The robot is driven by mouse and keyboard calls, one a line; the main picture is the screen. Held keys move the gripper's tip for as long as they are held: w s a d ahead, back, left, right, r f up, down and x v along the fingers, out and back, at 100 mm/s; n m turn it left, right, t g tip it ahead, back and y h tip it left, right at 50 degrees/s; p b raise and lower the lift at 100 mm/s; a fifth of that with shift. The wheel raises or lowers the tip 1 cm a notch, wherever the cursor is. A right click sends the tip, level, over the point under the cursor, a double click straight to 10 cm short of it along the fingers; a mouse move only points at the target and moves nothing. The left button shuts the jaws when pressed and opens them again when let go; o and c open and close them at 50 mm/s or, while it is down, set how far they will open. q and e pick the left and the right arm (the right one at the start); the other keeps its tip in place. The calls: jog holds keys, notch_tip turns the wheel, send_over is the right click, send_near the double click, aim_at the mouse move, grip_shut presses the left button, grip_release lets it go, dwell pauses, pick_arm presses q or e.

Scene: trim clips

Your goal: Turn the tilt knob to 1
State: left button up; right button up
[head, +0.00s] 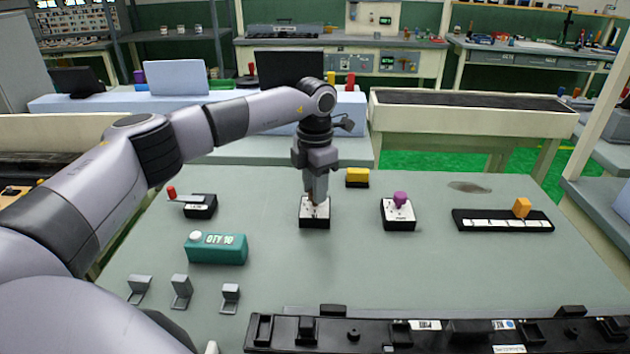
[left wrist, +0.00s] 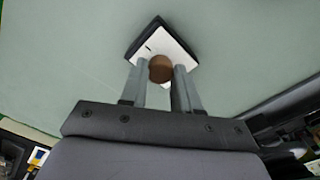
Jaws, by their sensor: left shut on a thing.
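My left gripper (head: 315,197) points straight down over a small black box with a white top plate (head: 314,213) in the middle of the table. Its fingers are shut on a brown round knob (left wrist: 160,69) that stands on this plate. In the left wrist view one finger lies on each side of the knob, and the box (left wrist: 155,41) shows behind it. The fingers hide most of the knob in the head view. The marks on the plate are too small to read, so I cannot tell its setting. My right gripper is not in view.
A purple knob (head: 400,198) on a similar box stands to the right. An orange slider (head: 522,207), a yellow block (head: 357,177), a red-tipped lever (head: 171,191) and a teal counter box (head: 217,248) stand around. A black trim strip (head: 440,334) lies along the front.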

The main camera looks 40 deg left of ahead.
pick_arm(q)
jog(key=shift+w+r+m+p, duration=0.15)
jog(key=shift+m+p, duration=0.2)
jog(key=shift+m, duration=1.65)
jog(key=o, duration=1.1)
jog(key=shift+c, duration=0.2)
notch_tip(320, 180, up, 7)
jog(key=shift+r+b, duration=0.1)
jog(key=shift+b, duration=0.35)
